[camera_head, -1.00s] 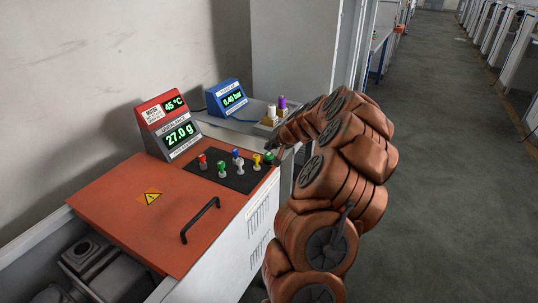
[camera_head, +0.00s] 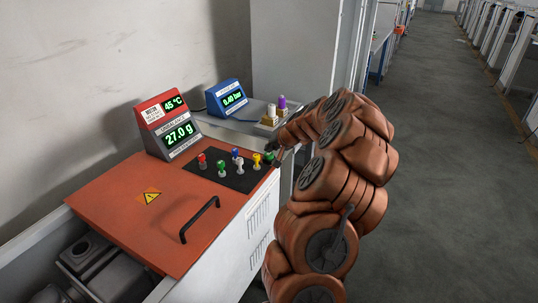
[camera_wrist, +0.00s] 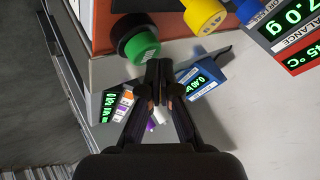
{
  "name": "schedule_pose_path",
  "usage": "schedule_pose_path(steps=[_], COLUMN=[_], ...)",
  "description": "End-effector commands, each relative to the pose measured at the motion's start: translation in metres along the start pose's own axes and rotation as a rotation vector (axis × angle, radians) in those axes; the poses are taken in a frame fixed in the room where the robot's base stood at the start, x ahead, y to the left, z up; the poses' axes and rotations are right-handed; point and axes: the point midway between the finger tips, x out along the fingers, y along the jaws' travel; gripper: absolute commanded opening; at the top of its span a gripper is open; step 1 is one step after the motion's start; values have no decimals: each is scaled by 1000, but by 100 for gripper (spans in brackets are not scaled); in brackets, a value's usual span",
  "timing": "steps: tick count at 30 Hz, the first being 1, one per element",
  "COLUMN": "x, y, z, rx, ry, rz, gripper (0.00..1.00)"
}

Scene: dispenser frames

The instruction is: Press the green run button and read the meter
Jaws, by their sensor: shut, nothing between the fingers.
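A green button (camera_head: 269,157) with a dark base sits at the right end of the black control panel. It also shows in the wrist view (camera_wrist: 140,45). A second green knob (camera_head: 222,168) stands further left; no run label is readable. My gripper (camera_wrist: 160,64) is shut and empty, its tips close beside the right green button; I cannot tell whether they touch it. In the head view the tips are small and dark. The red and grey meter (camera_head: 168,126) reads 45 °C above and 27.0 g below. The blue meter (camera_head: 228,98) reads 0.40 bar.
Red (camera_head: 202,160), blue, white and yellow (camera_head: 257,160) knobs crowd the same panel. A black handle (camera_head: 200,219) rises from the orange top. White and purple knobs (camera_head: 281,102) stand behind. A wall borders the left; open floor (camera_head: 445,170) lies right.

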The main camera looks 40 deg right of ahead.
Motion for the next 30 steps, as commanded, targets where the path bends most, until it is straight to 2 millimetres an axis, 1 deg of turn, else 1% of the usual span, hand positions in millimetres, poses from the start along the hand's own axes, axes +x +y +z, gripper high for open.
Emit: schedule_pose_path(steps=[30], x=[6], y=[5], z=[5], rx=[1], ry=[0], rz=[0], gripper=[0])
